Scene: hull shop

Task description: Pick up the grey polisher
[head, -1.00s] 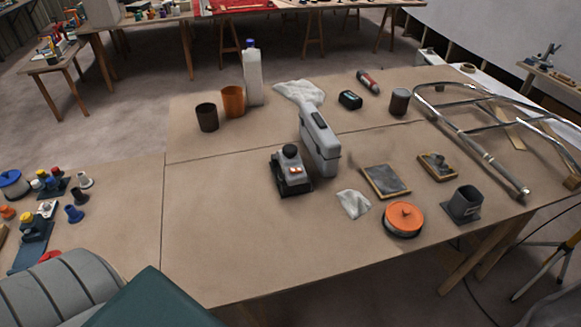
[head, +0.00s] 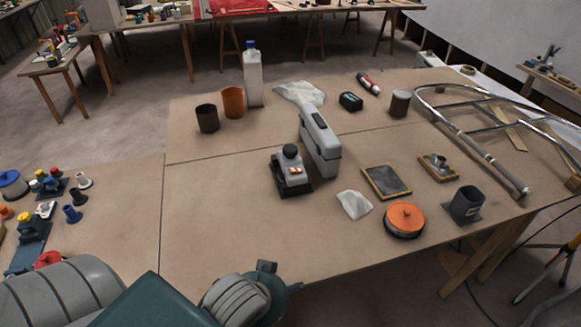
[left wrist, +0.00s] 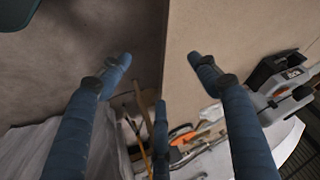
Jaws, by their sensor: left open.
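The grey polisher (head: 291,172) stands upright on the brown table in the head view. It has a black top knob, small orange-lit buttons and a black base. A grey and black object with an orange mark at the right edge of the left wrist view (left wrist: 283,82) looks like it. My left gripper (left wrist: 158,72) shows in the left wrist view with its blue fingers spread and nothing between them. It is apart from the polisher. The head view shows only my left arm at the bottom, with its fingers hidden. My right gripper is in neither current view.
A grey case (head: 322,147) stands close behind the polisher. A white cloth (head: 354,204), an orange-topped disc (head: 404,218) and a dark cup (head: 466,203) lie to its right. The table in front and left of the polisher is clear.

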